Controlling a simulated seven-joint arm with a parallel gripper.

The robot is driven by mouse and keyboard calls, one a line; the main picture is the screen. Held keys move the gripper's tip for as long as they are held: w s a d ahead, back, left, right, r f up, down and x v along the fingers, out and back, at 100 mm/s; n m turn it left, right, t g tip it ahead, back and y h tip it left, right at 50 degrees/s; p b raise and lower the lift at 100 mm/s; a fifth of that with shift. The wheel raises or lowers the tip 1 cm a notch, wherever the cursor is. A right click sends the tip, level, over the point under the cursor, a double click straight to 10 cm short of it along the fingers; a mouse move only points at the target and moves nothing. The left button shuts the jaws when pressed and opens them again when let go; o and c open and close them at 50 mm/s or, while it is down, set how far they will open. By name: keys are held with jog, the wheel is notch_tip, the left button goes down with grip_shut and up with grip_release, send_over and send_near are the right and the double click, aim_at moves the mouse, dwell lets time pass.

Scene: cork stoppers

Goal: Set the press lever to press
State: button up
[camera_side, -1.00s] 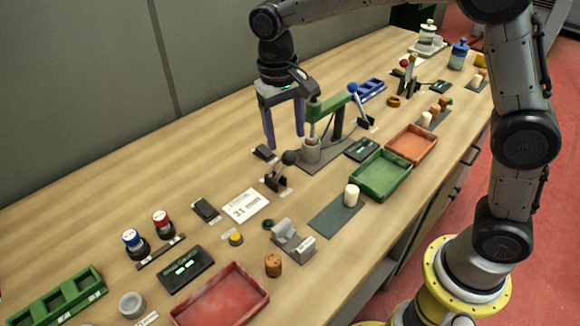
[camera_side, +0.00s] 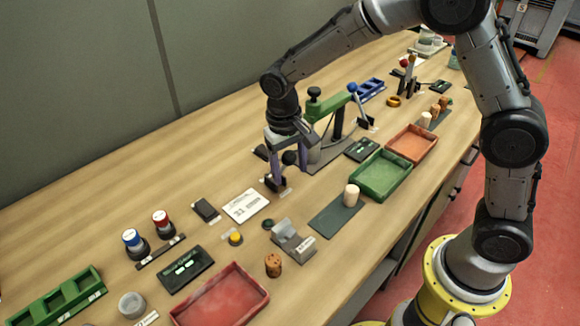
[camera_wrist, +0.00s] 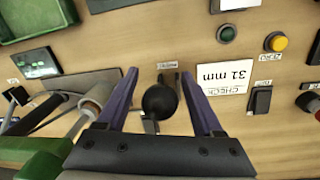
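A lever with a black ball knob (camera_side: 289,158) stands in a small dark base on the bench in front of the green-armed press (camera_side: 327,107). In the wrist view the knob (camera_wrist: 160,102) lies between my two purple fingers, with a gap showing on each side. My gripper (camera_side: 287,172) is open and low around the lever; it also shows in the wrist view (camera_wrist: 160,72). The lever's shaft is mostly hidden under the knob, and its label is too small to read. Another lever, with a blue knob (camera_side: 352,87), stands beyond the press.
A card reading 31 mm (camera_wrist: 226,75) and a black switch (camera_side: 206,210) lie to the left of the lever. The press stands close behind my gripper. Green (camera_side: 381,196) and orange (camera_side: 433,152) trays are to the right. Bare bench lies towards the wall.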

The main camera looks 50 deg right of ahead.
grip_shut()
dwell(1.3)
